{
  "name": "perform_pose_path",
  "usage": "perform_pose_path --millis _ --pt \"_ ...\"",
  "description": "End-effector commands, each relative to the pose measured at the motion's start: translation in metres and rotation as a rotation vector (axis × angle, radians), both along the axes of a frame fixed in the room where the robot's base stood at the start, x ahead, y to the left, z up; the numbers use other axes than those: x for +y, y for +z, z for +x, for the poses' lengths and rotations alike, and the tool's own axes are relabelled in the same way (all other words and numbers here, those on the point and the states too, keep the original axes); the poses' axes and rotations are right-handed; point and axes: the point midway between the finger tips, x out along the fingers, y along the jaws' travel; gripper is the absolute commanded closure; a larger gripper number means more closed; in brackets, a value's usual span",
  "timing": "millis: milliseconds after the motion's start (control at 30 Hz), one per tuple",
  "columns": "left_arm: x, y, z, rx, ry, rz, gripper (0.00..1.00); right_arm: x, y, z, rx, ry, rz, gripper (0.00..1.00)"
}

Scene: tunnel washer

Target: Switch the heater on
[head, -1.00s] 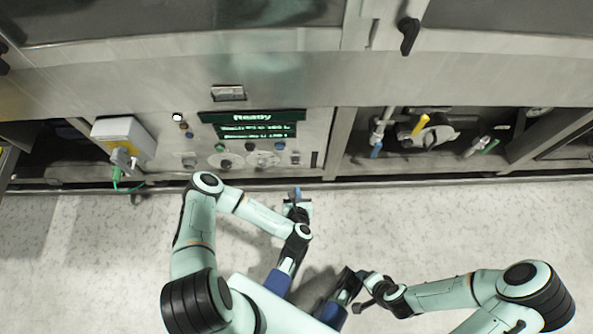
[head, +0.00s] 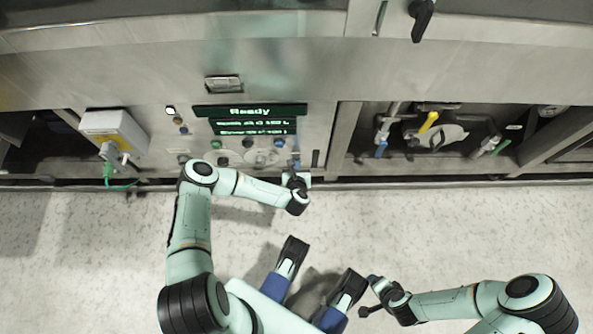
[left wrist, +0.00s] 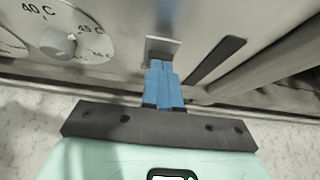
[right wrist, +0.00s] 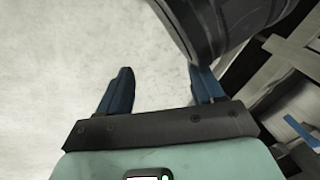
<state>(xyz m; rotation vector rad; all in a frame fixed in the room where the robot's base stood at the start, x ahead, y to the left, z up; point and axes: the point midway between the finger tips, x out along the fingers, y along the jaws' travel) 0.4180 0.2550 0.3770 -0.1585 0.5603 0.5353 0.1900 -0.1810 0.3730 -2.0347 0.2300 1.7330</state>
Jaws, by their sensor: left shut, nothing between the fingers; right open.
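The control panel (head: 315,125) has a lit green display (head: 250,113) reading "Ready", with knobs and buttons below it. At the panel's lower right, a small metal plate or switch (left wrist: 162,48) shows in the left wrist view. I cannot read a heater label on it or tell its position. My left gripper (head: 296,168) is shut and empty, and its blue fingertips (left wrist: 160,66) are at this plate's lower edge. I cannot tell whether they touch. My right gripper (right wrist: 160,75) is open and empty, low over the floor, away from the panel.
Pipes with a yellow handle (head: 429,122) are right. The floor is clear.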

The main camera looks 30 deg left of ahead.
Motion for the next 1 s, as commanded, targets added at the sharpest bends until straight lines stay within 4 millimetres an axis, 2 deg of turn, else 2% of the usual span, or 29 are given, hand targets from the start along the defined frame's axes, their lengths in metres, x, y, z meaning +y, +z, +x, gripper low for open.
perform_pose_path --millis 267,367,467,533,667,1000 --pt "0.000 0.001 0.000 0.004 -0.001 -0.001 1.00 0.000 0.002 0.000 -0.001 0.000 0.000 0.33" --pt "0.003 0.006 0.004 0.037 0.001 -0.019 1.00 0.003 0.015 0.005 -0.023 0.005 0.004 0.33" --pt "0.007 0.013 0.010 0.103 0.003 -0.060 1.00 0.011 0.039 0.012 -0.054 0.016 0.014 0.33" --pt "0.005 0.005 0.008 0.100 -0.001 -0.057 1.00 0.010 0.030 0.011 -0.048 0.016 0.013 0.33" --pt "0.005 0.004 0.008 0.099 -0.001 -0.056 1.00 0.010 0.028 0.011 -0.045 0.015 0.012 0.33" --pt "0.005 0.016 0.008 0.097 -0.001 -0.055 1.00 0.009 0.041 0.011 -0.050 0.015 0.012 0.33"
